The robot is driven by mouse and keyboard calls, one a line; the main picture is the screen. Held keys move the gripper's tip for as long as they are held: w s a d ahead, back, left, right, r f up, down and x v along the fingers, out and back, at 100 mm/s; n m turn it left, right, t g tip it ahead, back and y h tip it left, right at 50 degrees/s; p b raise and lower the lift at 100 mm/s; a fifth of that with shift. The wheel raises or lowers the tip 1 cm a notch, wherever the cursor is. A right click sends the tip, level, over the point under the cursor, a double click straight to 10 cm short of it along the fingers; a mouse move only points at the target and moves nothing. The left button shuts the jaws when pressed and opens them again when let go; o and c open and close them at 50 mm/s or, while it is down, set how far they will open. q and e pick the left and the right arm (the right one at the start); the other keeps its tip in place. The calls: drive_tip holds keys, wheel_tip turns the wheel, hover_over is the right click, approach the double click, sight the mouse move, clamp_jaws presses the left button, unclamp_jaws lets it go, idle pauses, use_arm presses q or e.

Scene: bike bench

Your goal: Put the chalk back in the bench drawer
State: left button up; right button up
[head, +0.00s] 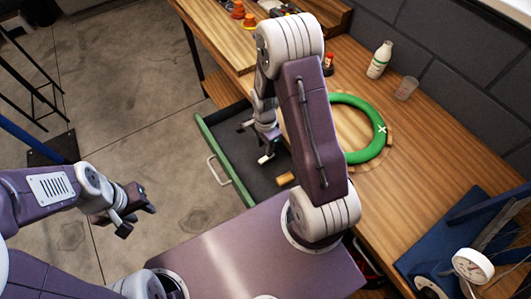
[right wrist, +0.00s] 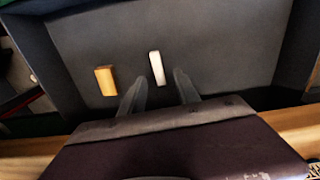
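The white chalk (right wrist: 157,68) lies on the dark floor of the open bench drawer in the right wrist view. It also shows as a small white piece (head: 265,158) in the head view. My right gripper (head: 254,142) is inside the drawer's outline, pointing down. Its fingers (right wrist: 160,88) are open, with the chalk just ahead of the gap between the tips and clear space on both sides. The drawer (head: 228,165) has a green front with a pale handle. My left gripper (head: 138,220) is open and empty over the floor at left.
A yellow-orange block (right wrist: 105,80) lies in the drawer beside the chalk. On the bench are a green ring (head: 381,130) with a white X, a white bottle (head: 379,60), a clear cup (head: 406,88) and a dial gauge (head: 473,265). Open concrete floor lies left of the drawer.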

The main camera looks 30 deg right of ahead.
drive_tip(key=s+a+r+n, duration=0.2)
drive_tip(key=s+r+n, duration=0.2)
drive_tip(key=r+n, duration=0.2)
drive_tip(key=s+a+r+n+t, duration=0.1)
drive_tip(key=s+a+r+n, duration=0.2)
drive_tip(key=n, duration=0.7)
wheel_tip(320, 180, up, 4)
drive_tip(key=shift+s+a+f, duration=0.15)
drive_tip(key=shift+s+a, duration=0.1)
drive_tip(key=shift+s, duration=0.7)
drive_tip(key=shift+s, duration=0.1)
